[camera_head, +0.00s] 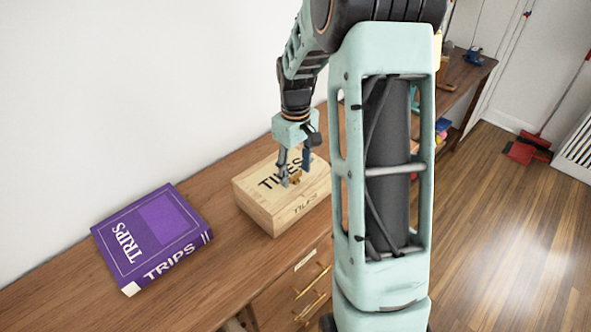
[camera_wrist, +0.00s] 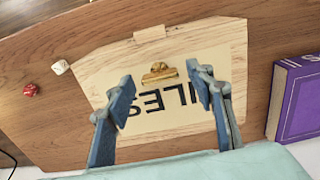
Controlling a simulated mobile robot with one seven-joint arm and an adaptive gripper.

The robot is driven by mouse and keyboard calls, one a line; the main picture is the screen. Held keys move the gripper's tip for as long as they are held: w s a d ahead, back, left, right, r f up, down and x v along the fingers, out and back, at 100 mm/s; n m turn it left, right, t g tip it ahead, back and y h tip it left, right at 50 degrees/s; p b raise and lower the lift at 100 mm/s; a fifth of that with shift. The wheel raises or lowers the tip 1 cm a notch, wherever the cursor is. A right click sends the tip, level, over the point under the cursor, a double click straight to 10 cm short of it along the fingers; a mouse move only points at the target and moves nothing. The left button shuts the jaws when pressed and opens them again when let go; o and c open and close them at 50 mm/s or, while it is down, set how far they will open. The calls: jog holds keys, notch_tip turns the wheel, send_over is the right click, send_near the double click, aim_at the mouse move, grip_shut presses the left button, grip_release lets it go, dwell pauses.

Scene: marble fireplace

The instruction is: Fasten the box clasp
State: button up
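The pale wooden box (camera_head: 262,207) sits on the desk with its lid looking shut. Dark "TILES" lettering is on its top, which also shows in the wrist view (camera_wrist: 205,45). The brass clasp (camera_wrist: 160,73) is on the lid near its front edge; it is small and partly hidden by a finger in the head view (camera_head: 296,178). I cannot tell whether the clasp is engaged. My gripper (camera_head: 294,174) points down just over the lid. Its fingers are apart and empty, one on either side of the clasp, in the wrist view (camera_wrist: 160,80).
A purple "TRIPS" book (camera_head: 150,235) lies on the desk (camera_head: 95,300) left of the box. A red die (camera_wrist: 30,89) and a white die (camera_wrist: 61,67) lie on the box's other side. A white wall (camera_head: 130,80) stands behind. Drawer handles (camera_head: 312,285) are below.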

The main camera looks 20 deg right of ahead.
aim_at(296, 174)
notch_tip(296, 174, up, 12)
dwell(0.7)
dwell(0.4)
